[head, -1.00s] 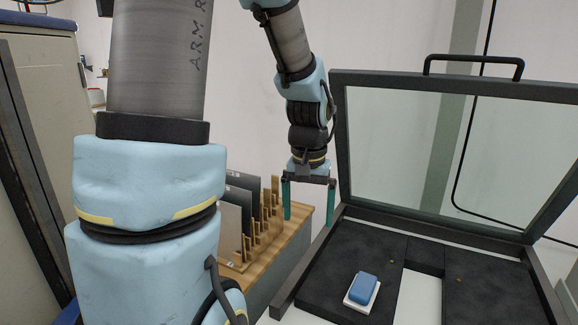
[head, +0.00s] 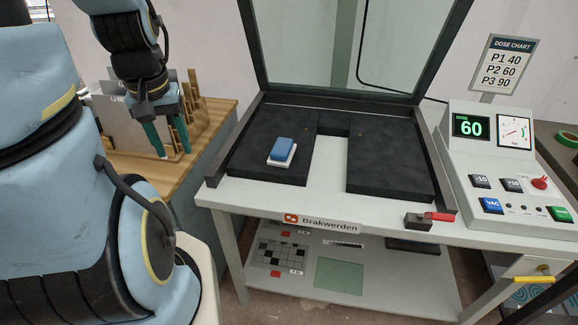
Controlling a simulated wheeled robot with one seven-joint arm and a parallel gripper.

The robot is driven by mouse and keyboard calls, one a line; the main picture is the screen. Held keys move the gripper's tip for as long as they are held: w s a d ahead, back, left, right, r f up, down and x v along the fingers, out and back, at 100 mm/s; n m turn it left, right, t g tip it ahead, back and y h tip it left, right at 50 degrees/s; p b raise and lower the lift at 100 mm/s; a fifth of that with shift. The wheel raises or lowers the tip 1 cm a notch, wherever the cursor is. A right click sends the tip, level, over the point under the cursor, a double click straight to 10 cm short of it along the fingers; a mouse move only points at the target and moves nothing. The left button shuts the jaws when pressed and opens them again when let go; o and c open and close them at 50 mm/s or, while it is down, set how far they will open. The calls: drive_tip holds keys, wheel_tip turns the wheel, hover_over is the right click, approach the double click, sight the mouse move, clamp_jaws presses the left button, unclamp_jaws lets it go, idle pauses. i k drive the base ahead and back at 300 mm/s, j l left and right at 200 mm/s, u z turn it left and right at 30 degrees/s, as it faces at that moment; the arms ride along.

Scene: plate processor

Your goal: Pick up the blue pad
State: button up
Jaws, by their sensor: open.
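The blue pad (head: 283,149) is a small blue block with a white base. It lies on the left black foam bed (head: 262,173) of the plate machine, under the raised glass lid (head: 335,45). My gripper (head: 172,140) has two green fingers pointing down and apart, with nothing seen between them. It hangs to the left of the pad, over or near the wooden bench, clear of the pad.
A wooden rack (head: 188,112) with dark plates stands on the wooden bench (head: 150,172) at left. A control panel (head: 505,150) reading 60 stands at right, below a dose chart (head: 501,66). A red-handled latch (head: 438,216) sits on the machine's front edge. The space above the foam is open.

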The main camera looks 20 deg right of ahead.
sight(281, 155)
drive_tip(key=k+u, duration=0.1)
drive_tip(key=u, duration=0.3)
drive_tip(key=k+u, duration=0.1)
drive_tip(key=u, duration=0.3)
drive_tip(key=j+u, duration=0.1)
drive_tip(key=u, duration=0.3)
drive_tip(key=k+l+u, duration=0.8)
drive_tip(key=k+u, duration=0.15)
drive_tip(key=k+l, duration=0.15)
drive_tip(key=k, duration=0.2)
drive_tip(key=k+l, duration=0.1)
drive_tip(key=k, duration=0.25)
